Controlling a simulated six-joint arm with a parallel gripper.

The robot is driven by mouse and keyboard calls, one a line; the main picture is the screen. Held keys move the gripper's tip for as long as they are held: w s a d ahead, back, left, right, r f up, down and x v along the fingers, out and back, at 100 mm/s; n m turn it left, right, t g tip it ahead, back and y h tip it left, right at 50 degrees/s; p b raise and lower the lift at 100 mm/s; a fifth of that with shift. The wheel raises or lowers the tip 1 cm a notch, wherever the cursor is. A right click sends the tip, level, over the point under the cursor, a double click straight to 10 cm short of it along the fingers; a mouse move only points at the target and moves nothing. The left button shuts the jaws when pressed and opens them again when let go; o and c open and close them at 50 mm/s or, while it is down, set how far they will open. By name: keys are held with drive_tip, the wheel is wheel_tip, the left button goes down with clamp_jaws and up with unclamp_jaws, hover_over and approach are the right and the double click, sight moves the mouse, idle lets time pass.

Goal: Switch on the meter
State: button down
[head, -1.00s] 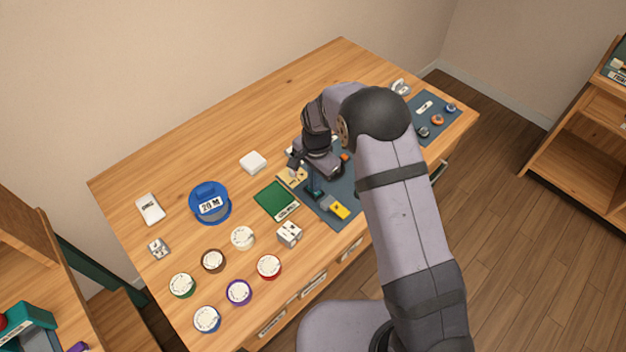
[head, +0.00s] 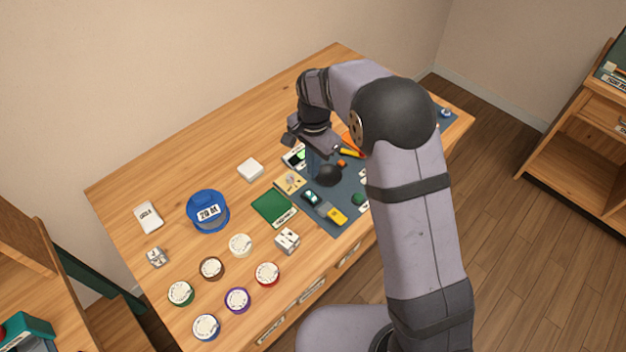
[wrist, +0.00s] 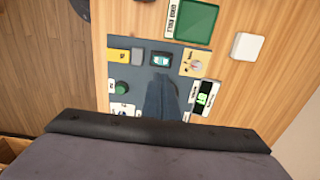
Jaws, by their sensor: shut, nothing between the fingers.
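A small white-and-black device with a bright green lit screen, which looks like the meter (head: 296,156), lies at the back left edge of the blue-grey mat. It also shows in the wrist view (wrist: 206,96), right of my gripper, and its small writing is unreadable. My gripper (wrist: 160,84) is shut and empty, its fingers pointing down over the mat. It appears apart from the meter. In the head view my wrist hides part of the area behind the meter.
A green tray (head: 273,207) and blue tub (head: 207,211) stand left.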

sight(308, 194)
drive_tip(key=shift+r+b, duration=0.3)
drive_tip(key=shift+r, duration=1.4)
drive_tip(key=s+d+t+y+b, duration=0.1)
drive_tip(key=b, duration=0.4)
drive_tip(key=shift+s, duration=0.3)
drive_tip(key=shift+f, duration=0.1)
drive_tip(key=f+p, duration=0.1)
drive_tip(key=f, duration=0.3)
drive_tip(key=w+a+f+p, duration=0.1)
drive_tip(key=f, duration=0.4)
drive_tip(key=w+a+f+p, duration=0.1)
drive_tip(key=f, duration=0.3)
drive_tip(key=shift+f, duration=0.25)
